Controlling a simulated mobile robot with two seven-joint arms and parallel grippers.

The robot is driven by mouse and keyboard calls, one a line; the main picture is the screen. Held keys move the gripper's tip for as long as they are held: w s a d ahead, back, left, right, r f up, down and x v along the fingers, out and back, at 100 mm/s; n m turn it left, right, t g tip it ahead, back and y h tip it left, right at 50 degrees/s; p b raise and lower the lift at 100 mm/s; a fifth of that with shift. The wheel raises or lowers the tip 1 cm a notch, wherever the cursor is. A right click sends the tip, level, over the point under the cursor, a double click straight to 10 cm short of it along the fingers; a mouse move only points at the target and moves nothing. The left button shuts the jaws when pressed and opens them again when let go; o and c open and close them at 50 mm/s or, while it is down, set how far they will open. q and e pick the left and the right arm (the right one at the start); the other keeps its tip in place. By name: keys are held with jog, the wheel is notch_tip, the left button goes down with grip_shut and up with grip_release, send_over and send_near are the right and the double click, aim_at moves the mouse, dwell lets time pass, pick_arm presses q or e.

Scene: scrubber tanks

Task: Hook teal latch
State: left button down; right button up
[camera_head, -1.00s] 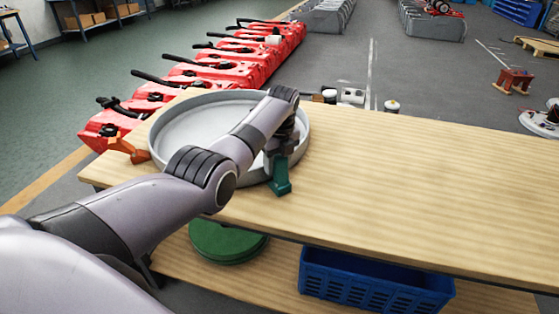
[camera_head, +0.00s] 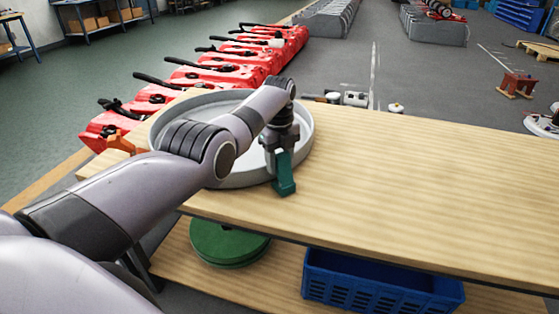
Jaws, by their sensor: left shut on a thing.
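The teal latch (camera_head: 285,183) stands at the right front rim of a round grey metal tray (camera_head: 309,140) on the wooden table. My left gripper (camera_head: 281,150) points down and is shut on the upper part of the teal latch. The fingers hide part of it, and I cannot tell whether the latch is hooked over the rim. An orange latch (camera_head: 122,141) sits at the tray's left side. My right gripper is not in view.
The wooden table (camera_head: 430,190) is clear to the right of the tray. On the shelf below are a green round lid (camera_head: 228,244) and a blue crate (camera_head: 380,287). Red scrubber tanks (camera_head: 215,75) stand in a row behind the table.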

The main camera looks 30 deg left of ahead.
aim_at(279, 154)
pick_arm(q)
jog(key=shift+s+f, duration=0.1)
jog(key=c, duration=0.6)
grip_release()
jog(key=shift+c, duration=0.2)
jog(key=shift+r, duration=0.55)
notch_tip(279, 154, up, 6)
jog(key=shift+a+r+p, duration=0.1)
jog(key=shift+p, duration=0.7)
